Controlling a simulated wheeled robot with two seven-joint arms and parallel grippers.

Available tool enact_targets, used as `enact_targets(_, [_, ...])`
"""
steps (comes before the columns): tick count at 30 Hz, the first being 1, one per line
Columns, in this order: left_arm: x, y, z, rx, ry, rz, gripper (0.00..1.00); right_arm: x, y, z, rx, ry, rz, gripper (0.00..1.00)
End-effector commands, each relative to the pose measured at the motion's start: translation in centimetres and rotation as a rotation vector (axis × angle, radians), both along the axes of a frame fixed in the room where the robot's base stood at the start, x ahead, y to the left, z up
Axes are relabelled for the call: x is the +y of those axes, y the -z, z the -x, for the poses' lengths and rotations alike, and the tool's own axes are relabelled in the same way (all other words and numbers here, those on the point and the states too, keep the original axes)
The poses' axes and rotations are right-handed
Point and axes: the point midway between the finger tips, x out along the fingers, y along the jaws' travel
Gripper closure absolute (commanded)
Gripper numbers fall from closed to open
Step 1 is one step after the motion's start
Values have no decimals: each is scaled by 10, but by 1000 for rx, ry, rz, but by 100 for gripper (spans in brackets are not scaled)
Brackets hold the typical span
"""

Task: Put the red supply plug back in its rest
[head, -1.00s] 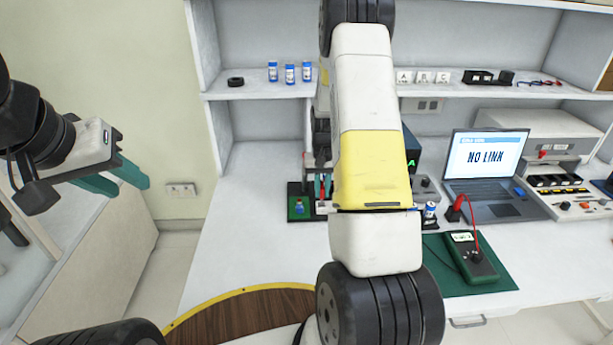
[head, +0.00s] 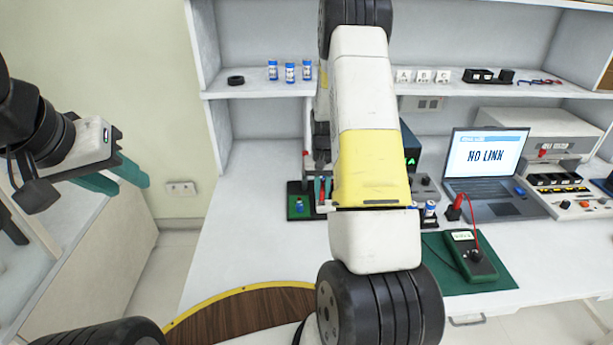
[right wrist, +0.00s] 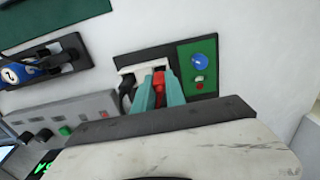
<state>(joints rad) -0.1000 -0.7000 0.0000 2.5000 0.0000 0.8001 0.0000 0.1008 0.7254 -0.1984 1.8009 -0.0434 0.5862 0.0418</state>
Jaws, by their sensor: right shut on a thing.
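The red supply plug (right wrist: 160,80) is between the teal fingers of my right gripper (right wrist: 158,94), which is shut on it. In the right wrist view the plug is over or at a pale block (right wrist: 150,70) on a dark base. A black plug (right wrist: 127,88) sits just left of it in that block. The fingers hide the plug's lower end, so I cannot tell whether it is seated. In the head view the right gripper (head: 323,188) is largely behind my own arm. My left gripper (head: 118,178) is open and empty at the far left.
A grey instrument (right wrist: 65,125) and a blue cylinder in a black holder (right wrist: 20,73) are nearby. The laptop (head: 487,170) reads NO LINK. A multimeter (head: 470,256) lies on a green mat. The bench's left front is clear.

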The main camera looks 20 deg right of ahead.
Motion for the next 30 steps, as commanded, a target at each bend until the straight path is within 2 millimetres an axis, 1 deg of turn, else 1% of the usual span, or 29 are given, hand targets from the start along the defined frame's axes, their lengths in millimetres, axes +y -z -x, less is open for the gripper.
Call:
enact_targets(25, [0, 0, 0, 0, 0, 0, 64, 0, 21, 0, 0, 0, 0, 100])
enact_targets(26, [0, 0, 0, 0, 0, 0, 64, 0, 21, 0, 0, 0, 0, 78])
enact_targets(27, [0, 0, 0, 0, 0, 0, 64, 0, 21, 0, 0, 0, 0, 71])
enact_targets(29, [0, 0, 0, 0, 0, 0, 64, 0, 21, 0, 0, 0, 0, 59])
enact_targets(30, [0, 0, 0, 0, 0, 0, 64, 0, 21, 0, 0, 0, 0, 59])
